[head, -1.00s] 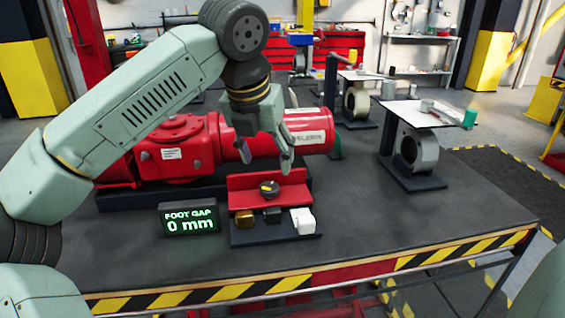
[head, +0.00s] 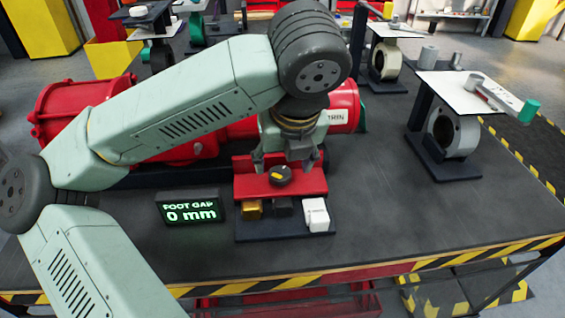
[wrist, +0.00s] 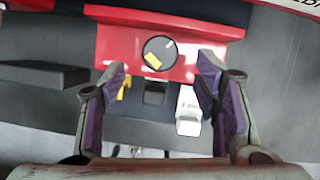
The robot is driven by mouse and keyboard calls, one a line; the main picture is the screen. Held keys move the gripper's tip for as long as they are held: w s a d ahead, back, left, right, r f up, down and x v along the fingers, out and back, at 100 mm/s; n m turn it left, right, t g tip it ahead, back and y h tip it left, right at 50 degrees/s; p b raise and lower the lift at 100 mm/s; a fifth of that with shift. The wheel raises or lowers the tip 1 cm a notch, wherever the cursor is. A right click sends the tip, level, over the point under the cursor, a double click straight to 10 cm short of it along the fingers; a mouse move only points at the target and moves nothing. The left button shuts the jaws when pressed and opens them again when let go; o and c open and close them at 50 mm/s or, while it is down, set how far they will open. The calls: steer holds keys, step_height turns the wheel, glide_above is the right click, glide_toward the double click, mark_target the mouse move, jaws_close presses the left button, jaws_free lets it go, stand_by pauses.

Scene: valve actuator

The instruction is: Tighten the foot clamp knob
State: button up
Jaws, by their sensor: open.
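The foot clamp knob (head: 280,175) is a round black knob with a yellow mark, on a red bracket (head: 309,186) at the front of the red actuator (head: 85,115). My gripper (head: 283,168) points down over the bracket with its fingers apart and nothing between them. In the wrist view the knob (wrist: 159,53) shows beyond and between the two open fingertips (wrist: 162,75), with a yellow mark and a white line on its face. The gripper appears apart from the knob. A display (head: 191,210) left of the bracket reads FOOT GAP 0 mm.
A brass block (head: 252,208), a black block (head: 283,207) and a white block (head: 316,214) sit in front of the knob on a dark base. A ring-shaped part on a stand (head: 455,130) is at right. The bench top (head: 400,220) between is clear.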

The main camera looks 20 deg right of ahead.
mark_target(280, 173)
steer(key=shift+p+x, duration=0.3)
steer(key=shift+x, duration=1.9)
steer(key=shift+c, duration=0.2)
steer(key=c, duration=1.1)
